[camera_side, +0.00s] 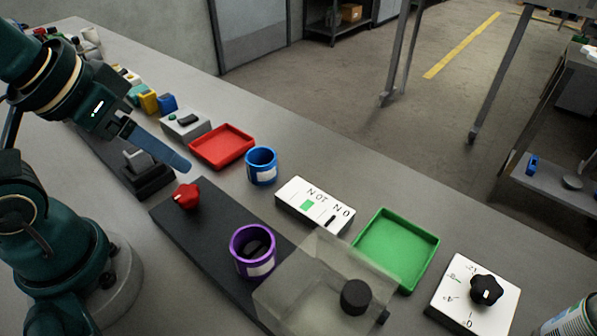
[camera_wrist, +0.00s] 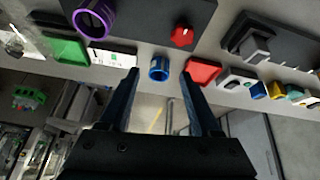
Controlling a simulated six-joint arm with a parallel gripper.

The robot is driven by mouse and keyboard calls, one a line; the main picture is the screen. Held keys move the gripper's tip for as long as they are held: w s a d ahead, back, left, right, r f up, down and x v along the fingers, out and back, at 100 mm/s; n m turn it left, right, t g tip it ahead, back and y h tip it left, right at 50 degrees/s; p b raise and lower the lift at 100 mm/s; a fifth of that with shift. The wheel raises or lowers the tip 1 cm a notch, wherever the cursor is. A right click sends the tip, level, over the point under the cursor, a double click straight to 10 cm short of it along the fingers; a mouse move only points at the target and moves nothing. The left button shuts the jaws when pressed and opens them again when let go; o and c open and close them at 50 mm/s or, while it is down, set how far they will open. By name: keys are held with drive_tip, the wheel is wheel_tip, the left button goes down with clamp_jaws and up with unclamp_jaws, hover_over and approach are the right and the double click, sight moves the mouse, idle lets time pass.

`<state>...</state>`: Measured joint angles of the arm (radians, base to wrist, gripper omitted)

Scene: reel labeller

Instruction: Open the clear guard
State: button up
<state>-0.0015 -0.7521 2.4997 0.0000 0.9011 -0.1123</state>
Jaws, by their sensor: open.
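The clear guard (camera_side: 318,283) is a see-through box over the near right end of the dark base plate (camera_side: 207,229) in the side view. A black round knob (camera_side: 356,297) shows at its front right. The guard looks closed over the plate. My gripper (camera_side: 178,163) is at the upper left, above the dark slider block and well away from the guard. In the wrist view my gripper (camera_wrist: 160,95) has its two long fingers spread wide, with nothing between them. A clear shape at the wrist view's top left corner may be the guard; I cannot tell.
A purple cup (camera_side: 253,252) and a red knob (camera_side: 186,196) are on the dark plate. A blue cup (camera_side: 261,166), red tray (camera_side: 222,147), white sign block (camera_side: 315,204), green tray (camera_side: 398,248) and white dial box (camera_side: 474,296) stand along the bench.

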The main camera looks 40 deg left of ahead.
drive_tip(key=shift+w+a+f+n+g, duration=0.45)
drive_tip(key=shift+f+n+g, duration=0.2)
drive_tip(key=shift+n, duration=1.25)
drive_tip(key=shift+w+a+f+n+g, duration=0.4)
drive_tip(key=shift+w+f+n+g, duration=0.25)
drive_tip(key=shift+n, duration=1.25)
drive_tip(key=shift+w+a+f+n+g, duration=0.3)
drive_tip(key=shift+a+f+n+g, duration=0.35)
drive_tip(key=shift+n, duration=1.25)
drive_tip(key=shift+d+r, duration=0.2)
drive_tip(key=shift+d, duration=0.05)
drive_tip(key=shift+d+r, duration=0.15)
drive_tip(key=shift+r, duration=0.15)
drive_tip(key=s+r+m+t, duration=0.1)
drive_tip(key=m, duration=0.3)
drive_tip(key=s+d+r+m+t, duration=0.1)
drive_tip(key=m, duration=0.3)
drive_tip(key=d+r+m+t, duration=0.1)
drive_tip(key=m+t, duration=0.1)
drive_tip(key=m, duration=0.2)
drive_tip(key=shift+s+d+m, duration=0.1)
drive_tip(key=shift+s+m, duration=0.3)
